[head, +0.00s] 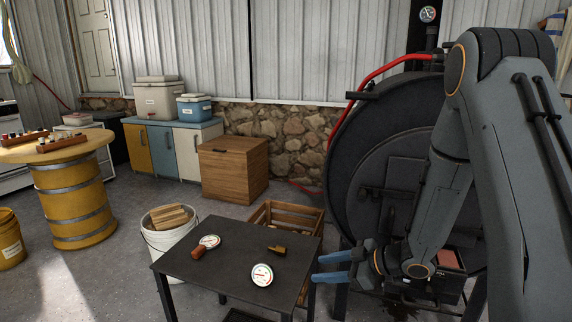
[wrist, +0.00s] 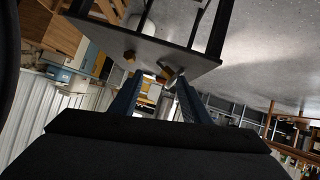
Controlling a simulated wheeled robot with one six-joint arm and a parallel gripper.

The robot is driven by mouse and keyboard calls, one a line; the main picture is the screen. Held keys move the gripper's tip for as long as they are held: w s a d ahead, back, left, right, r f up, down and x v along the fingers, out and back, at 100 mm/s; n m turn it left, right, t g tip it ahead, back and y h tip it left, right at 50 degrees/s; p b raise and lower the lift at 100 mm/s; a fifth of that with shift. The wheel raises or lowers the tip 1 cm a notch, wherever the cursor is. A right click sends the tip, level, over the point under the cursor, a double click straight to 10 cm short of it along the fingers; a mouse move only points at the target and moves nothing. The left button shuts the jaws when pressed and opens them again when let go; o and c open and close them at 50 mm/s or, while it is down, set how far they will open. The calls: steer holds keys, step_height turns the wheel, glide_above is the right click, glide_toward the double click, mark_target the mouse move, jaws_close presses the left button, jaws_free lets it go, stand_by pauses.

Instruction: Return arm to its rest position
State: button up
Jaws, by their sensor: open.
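My gripper (head: 320,267) is at the right edge of the small dark table (head: 215,262), in front of the black barrel stove (head: 370,140). Its two blue fingers point left and are spread apart, with nothing seen between them. My arm comes down from the upper right and covers part of the stove. In the wrist view my gripper (wrist: 155,92) shows both blue fingers apart, and the table (wrist: 140,38) appears upside down beyond them. A white dial gauge (head: 262,275), a second gauge with a brown handle (head: 206,246) and a small brass-coloured piece (head: 277,250) lie on the table.
A white bucket of split wood (head: 168,228) stands left of the table, and a wooden crate (head: 284,216) behind it. A yellow barrel table (head: 72,195), wooden box (head: 234,170) and cabinets (head: 172,143) stand farther back.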

steer(key=d+r+m+t+h, duration=0.1)
steer(key=d+r+m+h, duration=0.4)
steer(key=r+h, duration=0.5)
steer(key=s+a+r+m+g, duration=0.2)
steer(key=s+r, duration=0.1)
steer(key=s, duration=0.7)
steer(key=s+a+r+m+g, duration=0.2)
steer(key=s+m+g, duration=0.1)
steer(key=s, duration=0.7)
steer(key=s+a+r+m+g, duration=0.2)
steer(key=s+r, duration=0.1)
steer(key=s, duration=0.7)
steer(key=d+r+m+p, duration=0.2)
steer(key=d+r+p, duration=0.7)
steer(key=p, duration=0.9)
steer(key=shift+w+r+m, duration=0.2)
steer(key=shift+m, duration=0.1)
